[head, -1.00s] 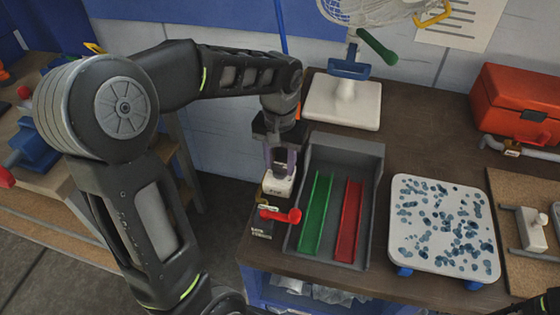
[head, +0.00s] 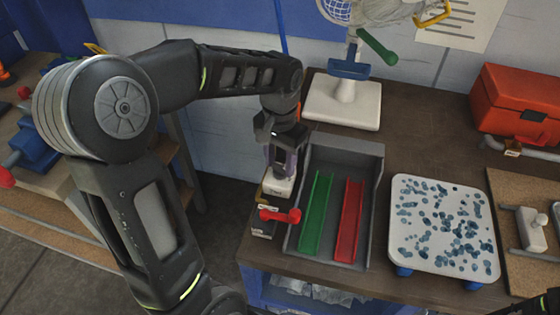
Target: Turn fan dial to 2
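A fan (head: 345,100) stands at the back of the bench, with a white base, a blue bracket and a green handle; its top is cut off by the picture edge. My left gripper (head: 283,170) points down over a small pale box (head: 278,187) at the bench's left edge. Its fingertips are at or just above the top of that box; I cannot tell whether they touch it. The gripper is seen nearly edge-on, so the gap between its fingers does not show. No dial face or numbers can be made out.
A red lever (head: 280,215) is in front of the pale box. A grey tray (head: 345,150) with green and red channels stands close on the right. A white spotted board (head: 445,262) and a red toolbox (head: 515,100) are farther right.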

